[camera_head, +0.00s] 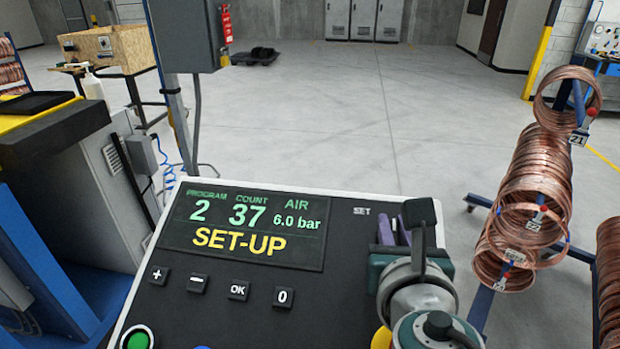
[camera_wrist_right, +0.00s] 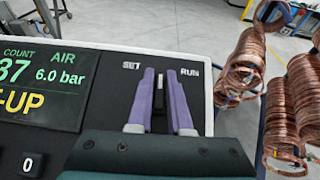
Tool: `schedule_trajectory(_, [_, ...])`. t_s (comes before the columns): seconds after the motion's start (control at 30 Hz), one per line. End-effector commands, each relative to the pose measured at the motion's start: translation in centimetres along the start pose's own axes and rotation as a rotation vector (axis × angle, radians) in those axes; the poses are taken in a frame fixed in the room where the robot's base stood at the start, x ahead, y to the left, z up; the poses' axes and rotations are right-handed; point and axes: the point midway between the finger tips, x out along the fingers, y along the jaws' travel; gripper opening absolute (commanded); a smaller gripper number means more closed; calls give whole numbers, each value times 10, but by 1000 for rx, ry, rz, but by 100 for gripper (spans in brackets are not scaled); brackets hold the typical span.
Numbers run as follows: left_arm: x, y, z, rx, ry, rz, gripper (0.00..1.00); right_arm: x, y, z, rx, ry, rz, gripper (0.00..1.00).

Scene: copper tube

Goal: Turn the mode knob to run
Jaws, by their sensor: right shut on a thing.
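The control panel (camera_head: 335,215) has a display (camera_head: 245,228) reading program 2, count 37, air 6.0 bar and SET-UP. The mode knob (camera_wrist_right: 159,92) is a narrow dark piece between the printed words SET (camera_wrist_right: 131,66) and RUN (camera_wrist_right: 189,72). My right gripper (camera_head: 393,230) is at the panel's upper right, its two purple fingers shut on the knob; the fingers also show in the right wrist view (camera_wrist_right: 160,98). The fingers hide much of the knob, and in the head view my gripper covers the RUN label. The knob's exact setting is hard to read. My left gripper is not in view.
Keys marked plus, minus, OK and 0 (camera_head: 283,297) lie below the display, with a green button (camera_head: 137,340) at lower left. Copper coils (camera_head: 540,185) hang on a blue rack to the right. A grey box (camera_head: 185,35) stands behind the panel.

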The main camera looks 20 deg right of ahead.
Motion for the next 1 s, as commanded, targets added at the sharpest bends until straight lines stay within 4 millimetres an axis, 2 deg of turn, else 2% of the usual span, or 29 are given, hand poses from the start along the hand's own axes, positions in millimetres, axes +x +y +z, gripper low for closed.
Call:
schedule_trajectory(0.03, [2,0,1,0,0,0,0,0,-1,-7,9,13,-12,0])
schedule_trajectory(0.6, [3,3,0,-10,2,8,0,0,-2,-6,32,14,-37,0])
schedule_trajectory(0.63, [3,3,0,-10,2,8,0,0,-2,-6,32,14,-37,20])
schedule_trajectory(0.87, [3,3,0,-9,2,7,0,-1,-1,-6,31,13,-35,46])
schedule_trajectory(1.0, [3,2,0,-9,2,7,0,0,-1,-4,31,10,-35,48])
